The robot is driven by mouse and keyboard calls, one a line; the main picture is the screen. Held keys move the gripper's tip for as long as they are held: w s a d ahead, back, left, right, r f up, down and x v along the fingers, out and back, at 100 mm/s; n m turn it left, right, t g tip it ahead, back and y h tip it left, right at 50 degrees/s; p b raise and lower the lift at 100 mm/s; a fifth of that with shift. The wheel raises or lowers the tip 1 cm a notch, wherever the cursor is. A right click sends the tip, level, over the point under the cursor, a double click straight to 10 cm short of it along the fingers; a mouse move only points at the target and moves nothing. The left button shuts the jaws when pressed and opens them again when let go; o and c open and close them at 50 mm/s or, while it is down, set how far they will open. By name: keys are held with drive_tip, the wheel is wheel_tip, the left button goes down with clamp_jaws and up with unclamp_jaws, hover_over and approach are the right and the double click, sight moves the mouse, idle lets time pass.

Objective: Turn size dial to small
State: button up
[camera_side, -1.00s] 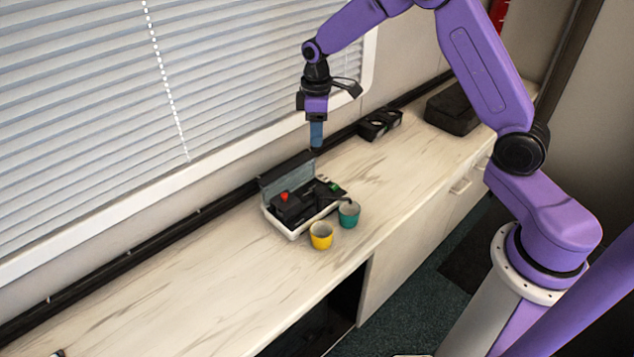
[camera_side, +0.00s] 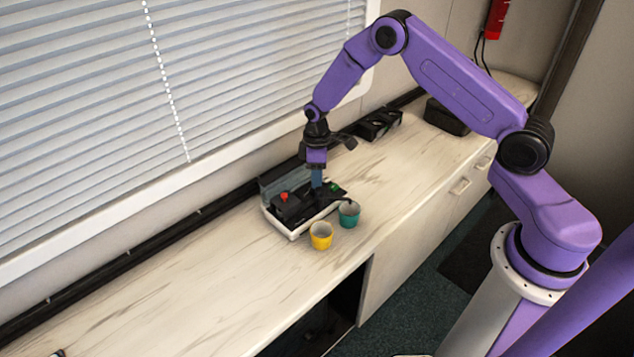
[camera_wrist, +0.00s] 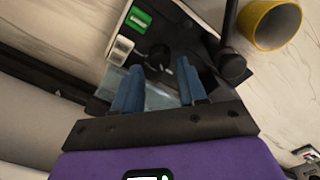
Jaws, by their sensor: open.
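A small machine with a dark panel and pale casing (camera_side: 291,235) sits on the counter. In the wrist view, a black round knob (camera_wrist: 160,54), which looks like the dial, is on its dark panel. A green control (camera_wrist: 138,19) and a pale switch (camera_wrist: 120,49) are beside it. My gripper (camera_side: 316,184) points down over the machine. In the wrist view, its two blue fingers (camera_wrist: 160,68) are apart, with the knob lying between and just beyond their tips. I cannot tell whether they touch it. The size markings are not readable, and the fingers hide part of the panel.
A yellow cup (camera_side: 321,236) and a teal cup (camera_side: 349,214) stand close in front of the machine. A red button (camera_side: 284,196) is on its left part. A black holder (camera_side: 378,125) and a dark box (camera_side: 446,116) are farther back.

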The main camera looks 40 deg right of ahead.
drive_tip(key=shift+f, duration=1.6)
clamp_jaws()
drive_tip(key=shift+m, duration=0.3)
drive_tip(key=m, duration=0.4)
drive_tip(key=shift+m, duration=2.6)
